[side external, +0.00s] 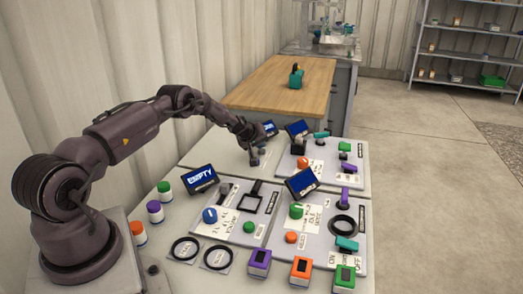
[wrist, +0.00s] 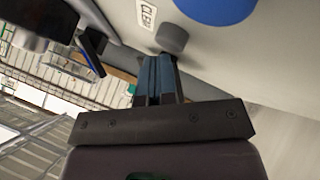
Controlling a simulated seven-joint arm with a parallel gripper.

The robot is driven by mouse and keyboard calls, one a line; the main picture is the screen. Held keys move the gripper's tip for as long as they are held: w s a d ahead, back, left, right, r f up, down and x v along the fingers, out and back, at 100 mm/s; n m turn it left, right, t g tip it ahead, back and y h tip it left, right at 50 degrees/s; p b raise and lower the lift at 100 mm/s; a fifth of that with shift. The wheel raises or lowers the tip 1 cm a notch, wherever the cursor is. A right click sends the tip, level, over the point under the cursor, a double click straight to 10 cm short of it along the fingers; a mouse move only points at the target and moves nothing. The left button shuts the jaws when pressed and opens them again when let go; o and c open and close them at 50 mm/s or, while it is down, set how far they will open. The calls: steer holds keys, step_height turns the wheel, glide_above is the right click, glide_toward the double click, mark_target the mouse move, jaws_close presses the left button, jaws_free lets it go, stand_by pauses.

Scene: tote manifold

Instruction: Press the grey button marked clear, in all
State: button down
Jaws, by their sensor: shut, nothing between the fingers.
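In the wrist view a round dark-grey button (wrist: 172,36) stands on a pale panel, beside a small white label (wrist: 147,14) reading CLEAR. My gripper (wrist: 160,60) is shut and empty, with its blue-grey fingertips right at the button's near edge. I cannot tell whether they touch it or press it in. In the side view my gripper (side external: 254,157) is low over the far left part of the table, and the arm and fingers hide the button there.
A blue round part (wrist: 215,6) is close beside the button. Tilted screens (side external: 298,128) stand behind the panels; one screen (side external: 199,178) reads EMPTY. Nearer panels carry knobs, a square frame (side external: 263,196) and a black ring (side external: 343,226). Coloured jars (side external: 155,211) stand at left.

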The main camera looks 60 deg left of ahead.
mark_target(260, 150)
steer(key=shift+r, duration=0.7)
steer(key=shift+r, duration=2.5)
steer(key=shift+d, duration=0.1)
